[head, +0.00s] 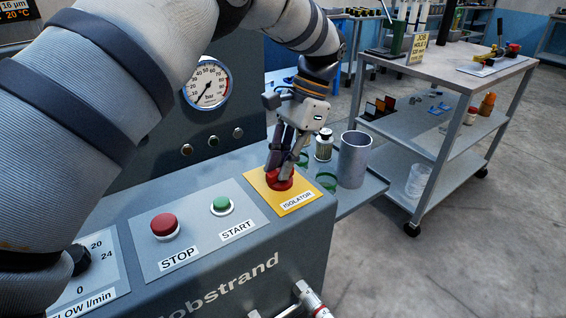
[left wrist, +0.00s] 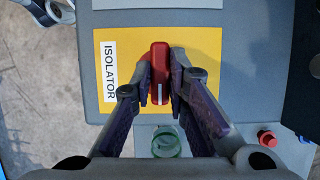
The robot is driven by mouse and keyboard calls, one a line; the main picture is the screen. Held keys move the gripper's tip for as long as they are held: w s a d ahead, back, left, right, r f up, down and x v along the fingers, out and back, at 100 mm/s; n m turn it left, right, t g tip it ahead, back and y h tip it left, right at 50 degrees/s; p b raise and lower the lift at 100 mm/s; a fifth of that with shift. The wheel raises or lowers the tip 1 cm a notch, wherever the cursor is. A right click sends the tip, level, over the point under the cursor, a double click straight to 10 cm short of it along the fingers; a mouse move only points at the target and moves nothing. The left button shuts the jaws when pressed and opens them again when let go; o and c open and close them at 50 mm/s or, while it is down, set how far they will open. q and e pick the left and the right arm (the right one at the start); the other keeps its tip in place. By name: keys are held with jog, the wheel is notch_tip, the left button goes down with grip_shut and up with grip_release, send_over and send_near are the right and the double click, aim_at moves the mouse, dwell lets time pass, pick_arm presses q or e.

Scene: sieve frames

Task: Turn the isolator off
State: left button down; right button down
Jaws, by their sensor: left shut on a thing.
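The isolator (head: 282,181) is a red rotary handle on a yellow plate (head: 305,196) labelled ISOLATOR, at the right end of the grey panel. My left gripper (head: 280,172) comes down on it from above and is shut on the red handle. In the left wrist view the red handle (left wrist: 159,72) stands between the two fingertips (left wrist: 160,78), with a pale line along it. There its long side runs up and down the picture, along the ISOLATOR lettering. The fingers partly cover the handle in the head view. My right gripper is not in view.
A red STOP button (head: 165,225) and green START button (head: 221,204) sit left of the isolator. A pipe fitting (head: 308,296) juts out in front.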

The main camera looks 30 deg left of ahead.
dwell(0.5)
pick_arm(q)
jog(key=c, duration=1.6)
grip_release()
jog(key=shift+o, duration=0.2)
jog(key=shift+r, duration=0.1)
jog(key=v, duration=0.7)
jog(key=shift+w, duration=0.15)
jog(key=shift+r, duration=0.1)
